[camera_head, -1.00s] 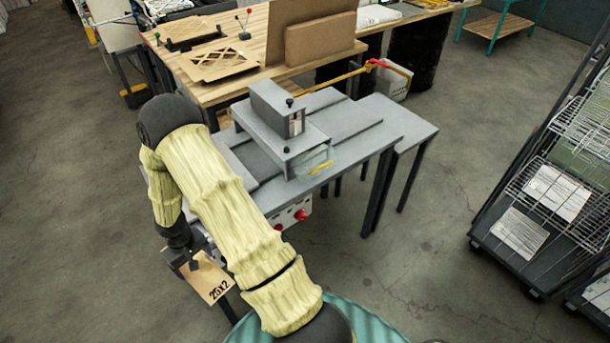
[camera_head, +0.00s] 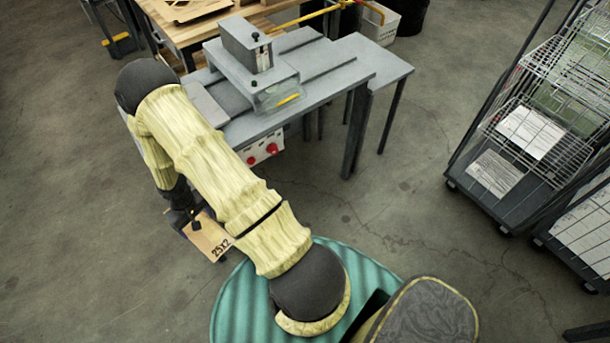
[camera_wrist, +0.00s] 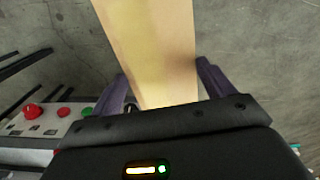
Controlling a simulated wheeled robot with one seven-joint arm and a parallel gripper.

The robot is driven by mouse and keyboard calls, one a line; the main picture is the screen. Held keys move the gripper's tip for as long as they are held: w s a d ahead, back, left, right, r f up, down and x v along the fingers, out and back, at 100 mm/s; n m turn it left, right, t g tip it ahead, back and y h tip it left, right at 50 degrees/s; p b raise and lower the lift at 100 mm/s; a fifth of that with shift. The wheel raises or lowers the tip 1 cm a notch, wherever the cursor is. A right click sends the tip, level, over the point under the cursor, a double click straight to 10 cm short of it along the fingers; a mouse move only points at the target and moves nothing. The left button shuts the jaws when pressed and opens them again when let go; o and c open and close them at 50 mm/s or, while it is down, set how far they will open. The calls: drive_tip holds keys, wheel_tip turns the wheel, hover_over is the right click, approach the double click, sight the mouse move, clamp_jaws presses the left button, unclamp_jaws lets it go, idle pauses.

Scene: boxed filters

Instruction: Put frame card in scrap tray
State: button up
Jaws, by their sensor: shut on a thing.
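The frame card is a tan cardboard piece (camera_head: 210,238) printed "25X2", seen at the lower left in the head view. My gripper (camera_head: 190,222) is shut on it and holds it beside the grey machine table, above the floor. In the wrist view the card (camera_wrist: 150,50) runs up from between the two fingers (camera_wrist: 160,92) of my gripper. No scrap tray can be made out in these frames.
A grey machine (camera_head: 250,70) stands on a grey table (camera_head: 330,75) with red buttons (camera_head: 272,148) on its front. A wire-shelf cart (camera_head: 535,130) with papers is at right. Open concrete floor (camera_head: 400,190) lies between them. A wooden workbench (camera_head: 180,28) is at the back.

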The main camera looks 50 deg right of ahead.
drive_tip(key=s+f, duration=0.3)
drive_tip(key=f, duration=0.7)
drive_tip(key=shift+s+d+f, duration=0.25)
drive_tip(key=shift+d+f, duration=0.1)
